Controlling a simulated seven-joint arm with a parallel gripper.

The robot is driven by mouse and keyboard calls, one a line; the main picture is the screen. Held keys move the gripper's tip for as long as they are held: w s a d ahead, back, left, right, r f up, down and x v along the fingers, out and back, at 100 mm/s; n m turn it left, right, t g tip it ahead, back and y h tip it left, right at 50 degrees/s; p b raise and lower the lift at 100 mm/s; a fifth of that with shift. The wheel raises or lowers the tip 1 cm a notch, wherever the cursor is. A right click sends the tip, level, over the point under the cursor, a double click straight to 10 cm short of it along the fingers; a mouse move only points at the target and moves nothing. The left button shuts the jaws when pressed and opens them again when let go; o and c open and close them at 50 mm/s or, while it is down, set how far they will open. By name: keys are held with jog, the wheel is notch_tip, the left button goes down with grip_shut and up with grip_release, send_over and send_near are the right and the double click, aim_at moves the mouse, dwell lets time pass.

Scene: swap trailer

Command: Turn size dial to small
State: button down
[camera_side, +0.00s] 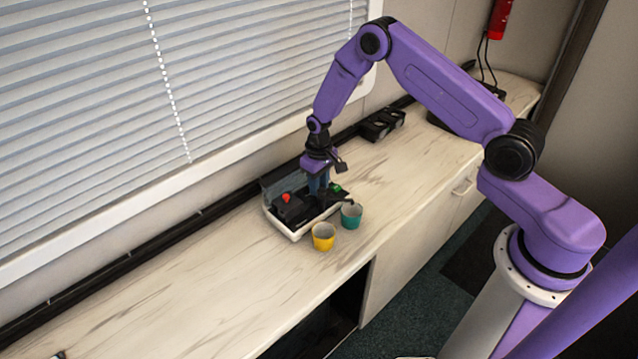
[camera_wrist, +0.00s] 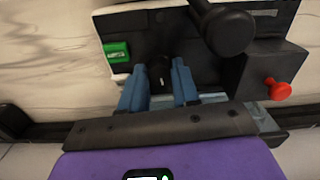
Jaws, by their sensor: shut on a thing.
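A low machine with a white rim (camera_side: 293,234) and a black top stands on the counter in the side view. It also fills the upper part of the wrist view (camera_wrist: 140,18). My gripper (camera_side: 319,188) points down onto its top. In the wrist view my gripper's blue fingers (camera_wrist: 159,84) are on either side of a small dark dial (camera_wrist: 160,73) and closed on it. The dial is mostly hidden between the fingers, and its setting cannot be read. No size label is legible.
The machine has a red knob (camera_side: 286,197), a green switch (camera_wrist: 117,51) and a large black round-ended part (camera_wrist: 229,32) close to my fingers. A yellow cup (camera_side: 323,237) and a teal cup (camera_side: 351,215) stand in front. The counter (camera_side: 190,290) is clear to the left.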

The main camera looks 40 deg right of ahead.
jog(key=shift+m, duration=0.9)
jog(key=c, duration=1.1)
grip_release()
notch_tip(320, 180, up, 18)
jog(key=shift+f, duration=0.25)
